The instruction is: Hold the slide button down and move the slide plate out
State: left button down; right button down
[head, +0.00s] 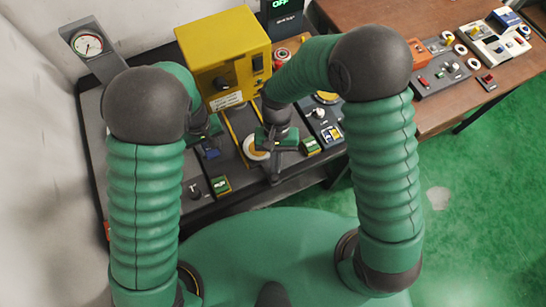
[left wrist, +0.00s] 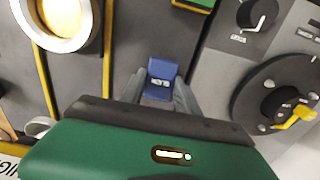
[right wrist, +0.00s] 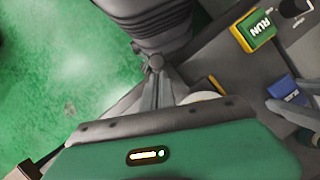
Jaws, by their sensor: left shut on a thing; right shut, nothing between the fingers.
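The blue slide button (head: 209,150) sits on the dark panel; its label faces up in the left wrist view (left wrist: 160,75). My left gripper (left wrist: 161,92) is over it with its fingers closed on the button's sides. The slide plate (left wrist: 75,80) is a dark strip between yellow rails. A pale ring with a yellow centre (left wrist: 65,18) lies on it; the ring (head: 252,150) also shows in the head view. My right gripper (head: 273,175) is shut and empty beside the ring, at the panel's near side. I cannot tell whether its fingers (right wrist: 153,65) touch the plate.
A yellow machine box (head: 225,60) stands behind the plate. A green RUN button (right wrist: 255,30) and a black knob are on the panel near my left gripper. A gauge (head: 88,43) stands at the back left. A brown table with more devices (head: 440,65) is at the right.

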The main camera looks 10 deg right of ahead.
pick_arm(q)
jog(key=c, duration=0.8)
grip_release()
pick_arm(e)
jog(key=v, duration=1)
pick_arm(q)
notch_tip(320, 180, up, 17)
jog(key=shift+w+f+p, duration=0.1)
jog(key=shift+f+p, duration=0.05)
jog(key=shift+p, duration=0.7)
pick_arm(e)
jog(key=shift+r, duration=0.8)
jog(key=shift+r, duration=0.15)
